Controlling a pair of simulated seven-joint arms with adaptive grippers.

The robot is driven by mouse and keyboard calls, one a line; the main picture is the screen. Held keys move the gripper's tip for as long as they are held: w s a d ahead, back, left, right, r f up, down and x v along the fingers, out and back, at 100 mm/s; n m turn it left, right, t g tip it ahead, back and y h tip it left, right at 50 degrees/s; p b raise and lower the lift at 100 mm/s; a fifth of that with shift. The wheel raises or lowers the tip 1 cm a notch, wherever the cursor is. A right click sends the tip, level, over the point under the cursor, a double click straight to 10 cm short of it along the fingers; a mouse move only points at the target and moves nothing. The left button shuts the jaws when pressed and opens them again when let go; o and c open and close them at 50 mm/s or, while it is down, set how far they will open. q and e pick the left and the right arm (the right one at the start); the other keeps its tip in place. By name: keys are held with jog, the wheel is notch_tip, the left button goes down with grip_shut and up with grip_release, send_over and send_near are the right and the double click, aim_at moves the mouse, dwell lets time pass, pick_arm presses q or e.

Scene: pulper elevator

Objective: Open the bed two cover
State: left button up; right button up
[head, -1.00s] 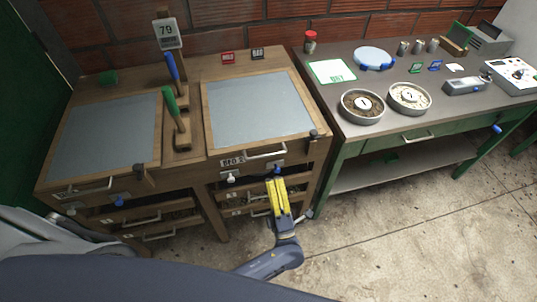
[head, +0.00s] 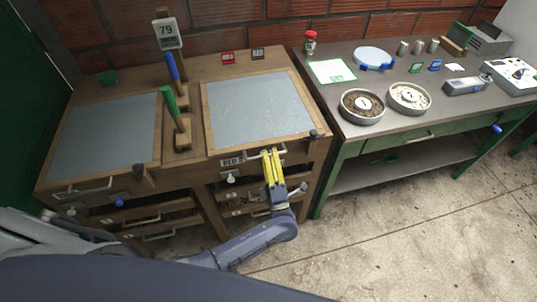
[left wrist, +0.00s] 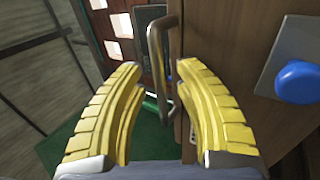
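The bed two cover (head: 262,108) is a grey panel in a wooden frame, lying flat and closed on the right half of the wooden cabinet. A BED 2 label (head: 233,161) is on its front, beside a metal bar handle (head: 252,155). My left gripper (head: 271,155), with yellow fingers, is at this handle from the front and partly hides it. In the left wrist view the fingers (left wrist: 160,72) are apart, and the handle (left wrist: 157,45) stands between and just beyond their tips. I cannot tell whether they touch it. My right gripper is not in view.
A dark latch (head: 314,135) is at the cover's front right corner. A blue knob (left wrist: 298,82) is close to the fingers in the left wrist view. Drawers lie below. The left bed cover (head: 105,135) is closed. Green and blue levers stand between the covers. A green table is at right.

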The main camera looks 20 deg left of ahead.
pick_arm(q)
grip_shut()
dwell(0.3)
